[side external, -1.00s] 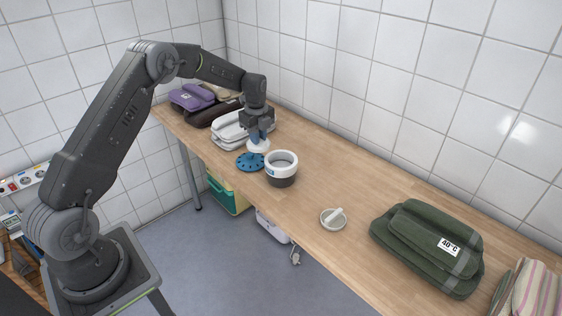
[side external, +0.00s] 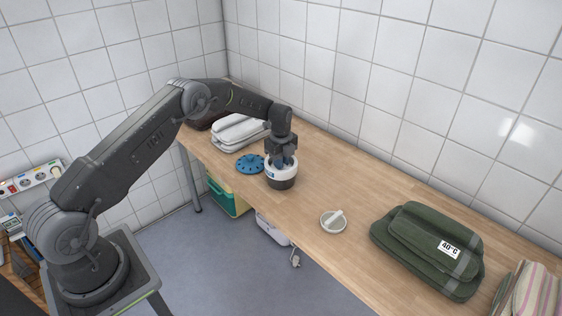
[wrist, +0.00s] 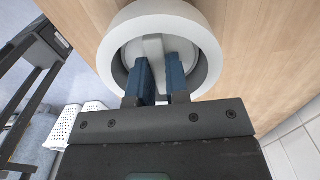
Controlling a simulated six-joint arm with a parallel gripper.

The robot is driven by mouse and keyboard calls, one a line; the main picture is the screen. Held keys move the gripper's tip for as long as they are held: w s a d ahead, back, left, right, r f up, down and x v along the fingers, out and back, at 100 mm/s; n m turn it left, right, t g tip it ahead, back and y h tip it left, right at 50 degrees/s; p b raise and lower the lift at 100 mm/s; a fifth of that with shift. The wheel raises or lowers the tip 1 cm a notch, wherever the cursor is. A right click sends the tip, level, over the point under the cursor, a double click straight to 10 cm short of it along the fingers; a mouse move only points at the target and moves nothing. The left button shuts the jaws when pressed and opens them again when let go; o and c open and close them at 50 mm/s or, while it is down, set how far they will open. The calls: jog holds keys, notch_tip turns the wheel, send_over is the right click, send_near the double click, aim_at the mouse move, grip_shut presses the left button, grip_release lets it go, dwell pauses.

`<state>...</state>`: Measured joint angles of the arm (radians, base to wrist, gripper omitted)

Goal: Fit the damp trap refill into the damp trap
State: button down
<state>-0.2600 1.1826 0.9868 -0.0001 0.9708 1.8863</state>
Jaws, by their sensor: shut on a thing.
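The damp trap (side external: 283,183) is a round pot with a white upper ring and a dark lower part, standing upright near the table's front edge. In the wrist view its thick white rim (wrist: 106,62) surrounds the damp trap refill (wrist: 130,54), a white round piece with a raised bar grip. My gripper (wrist: 160,78) has its blue fingers shut on that bar, and the gripper (side external: 281,164) points down into the trap's mouth. The refill lies within the rim; how deep it sits and whether it touches the bottom are hidden.
A blue disc with holes (side external: 250,163) lies just left of the trap. A pale round lid-like piece with a bar (side external: 333,221) lies to the right. Folded white cloth (side external: 238,133) is behind left, a green folded bundle (side external: 428,247) far right. The table between is clear.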

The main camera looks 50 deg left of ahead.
jog(key=shift+f, duration=0.1)
jog(key=c, duration=1.1)
grip_release()
notch_tip(320, 180, up, 12)
jog(key=s+d+r+n+t, duration=0.1)
jog(key=s+d+r+n, duration=0.15)
jog(key=r, duration=0.45)
jog(key=s+d+r+n+t, duration=0.1)
jog(key=s+d+r+n, duration=0.2)
jog(key=r, duration=0.4)
jog(key=s+d+r+n+t, duration=0.1)
jog(key=s+d+r+n, duration=0.2)
jog(key=s, duration=0.4)
jog(key=s+d+r+n, duration=0.2)
jog(key=s+r, duration=0.1)
jog(key=s, duration=0.4)
jog(key=s+d+r+n+t, duration=0.1)
jog(key=s+d+r+n, duration=0.15)
jog(key=s, duration=0.45)
jog(key=s+d+f+n, duration=0.1)
jog(key=s+f+n, duration=0.1)
jog(key=s, duration=0.3)
jog(key=s+d+f+n+t, duration=0.1)
jog(key=s+n, duration=0.2)
jog(key=s, duration=0.3)
jog(key=shift+d+f+n+t, duration=0.15)
jog(key=shift+f+n+t, duration=0.15)
jog(key=shift+f, duration=0.05)
